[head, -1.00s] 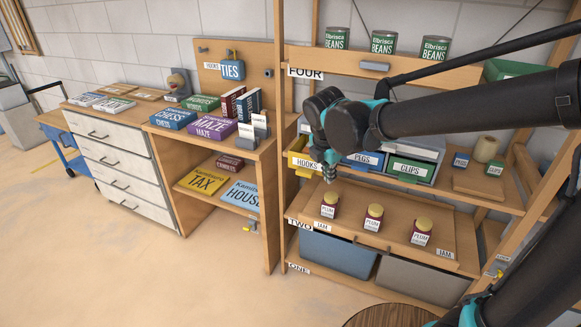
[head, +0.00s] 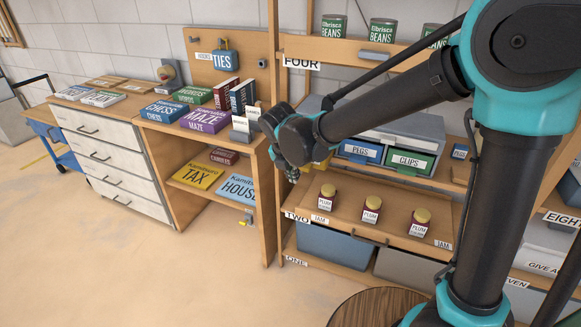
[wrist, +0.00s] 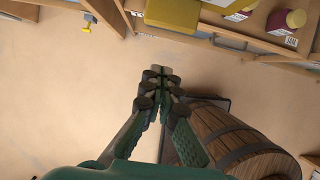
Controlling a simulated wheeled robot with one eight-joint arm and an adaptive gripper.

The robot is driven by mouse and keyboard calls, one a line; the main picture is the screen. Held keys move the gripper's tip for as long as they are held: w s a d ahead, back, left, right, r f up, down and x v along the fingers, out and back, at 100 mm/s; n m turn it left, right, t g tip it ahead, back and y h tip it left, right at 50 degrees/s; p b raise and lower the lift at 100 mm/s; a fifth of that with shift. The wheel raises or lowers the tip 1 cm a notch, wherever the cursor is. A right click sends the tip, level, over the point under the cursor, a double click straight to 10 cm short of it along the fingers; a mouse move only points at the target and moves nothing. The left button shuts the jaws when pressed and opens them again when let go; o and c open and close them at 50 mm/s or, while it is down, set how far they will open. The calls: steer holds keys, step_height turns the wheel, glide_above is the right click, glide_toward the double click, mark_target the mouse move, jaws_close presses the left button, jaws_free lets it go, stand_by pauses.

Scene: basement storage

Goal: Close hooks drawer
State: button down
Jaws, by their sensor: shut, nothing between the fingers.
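The yellow hooks drawer (head: 321,163) is in the shelf unit, left of the blue pegs drawer (head: 360,151) and the green clips drawer (head: 409,161). My arm and gripper hide most of it in the head view, including its label. In the wrist view the yellow drawer (wrist: 172,16) shows at the top edge and appears to jut out past the shelf front. My gripper (head: 293,175) is at the left front of the drawer row. In the wrist view my gripper (wrist: 162,70) is shut and empty, with a gap in the picture between its tips and the drawer.
A desk (head: 262,160) with books and boxed games stands left. A barrel (wrist: 240,140) is beside my gripper in the wrist view.

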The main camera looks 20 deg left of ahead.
steer(key=shift+w+d+r, duration=0.1)
steer(key=shift+w+d, duration=0.1)
steer(key=shift+w, duration=1.75)
steer(key=shift+w, duration=0.1)
steer(key=w, duration=1.1)
steer(key=shift+w+d, duration=0.25)
steer(key=shift+d, duration=0.15)
steer(key=shift+s, duration=0.1)
